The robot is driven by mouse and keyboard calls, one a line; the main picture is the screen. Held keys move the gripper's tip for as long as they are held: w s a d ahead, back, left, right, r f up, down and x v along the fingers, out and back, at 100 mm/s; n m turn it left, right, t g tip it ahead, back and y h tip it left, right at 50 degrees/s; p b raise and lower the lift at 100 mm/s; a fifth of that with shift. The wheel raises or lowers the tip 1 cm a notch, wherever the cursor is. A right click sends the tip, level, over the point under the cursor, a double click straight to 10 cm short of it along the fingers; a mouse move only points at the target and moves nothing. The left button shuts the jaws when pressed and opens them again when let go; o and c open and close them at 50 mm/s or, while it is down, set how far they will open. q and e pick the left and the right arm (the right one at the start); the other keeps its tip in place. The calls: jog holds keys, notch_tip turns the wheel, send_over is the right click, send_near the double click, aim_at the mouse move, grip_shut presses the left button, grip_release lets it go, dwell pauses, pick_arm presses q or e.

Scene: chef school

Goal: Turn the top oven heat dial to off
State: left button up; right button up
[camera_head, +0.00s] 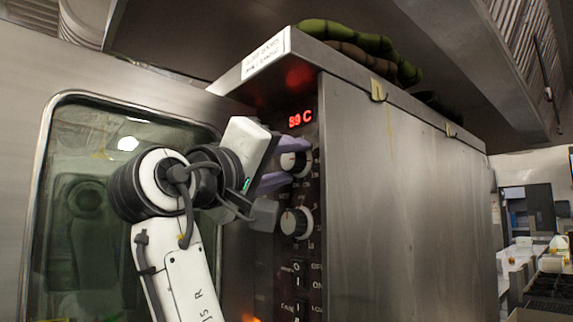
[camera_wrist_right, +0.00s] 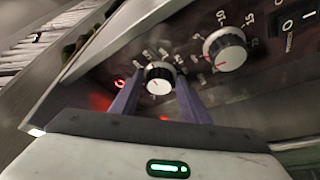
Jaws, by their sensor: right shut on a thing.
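The top oven heat dial (camera_head: 296,161) is a round pale knob with a dark scale ring, on the oven's dark control panel (camera_head: 284,213) under a red display. It also shows in the right wrist view (camera_wrist_right: 159,79), between the two purple fingers. My right gripper (camera_head: 288,164) reaches it from the left and is shut on it, one finger on each side. The fingers partly cover the dial and its scale in the head view. The dial's exact setting is too small to read surely. My left gripper is not in view.
A second dial (camera_head: 296,222) sits just below, with switches (camera_head: 298,273) under it. The red display (camera_head: 300,118) is above. The glass oven door (camera_head: 80,230) is behind my right arm. The steel side wall (camera_head: 400,200) stands right of the panel.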

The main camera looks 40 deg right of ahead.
jog(key=n, duration=0.1)
jog(key=n+y+p, duration=0.1)
jog(key=n, duration=0.3)
jog(key=shift+s+r+t+y, duration=0.15)
jog(key=shift+r+t+y, duration=0.2)
jog(key=shift+t+y, duration=0.05)
jog(key=n+y, duration=0.1)
jog(key=n, duration=0.3)
jog(key=shift+r+p, duration=0.1)
jog(key=shift+p, duration=0.2)
jog(key=n, duration=0.1)
jog(key=n+g+y, duration=0.1)
jog(key=n, duration=0.2)
jog(key=shift+r+n+g+y, duration=0.25)
jog(key=shift+n+g+y, duration=0.05)
jog(key=shift+g+y, duration=0.1)
jog(key=n+g, duration=0.1)
jog(key=n, duration=0.1)
jog(key=n+g+y, duration=0.1)
jog(key=n, duration=0.1)
jog(key=shift+w+r, duration=0.15)
jog(key=shift+w, duration=0.05)
jog(key=shift+g, duration=0.3)
jog(key=o, duration=0.9)
jog(key=shift+c, duration=0.2)
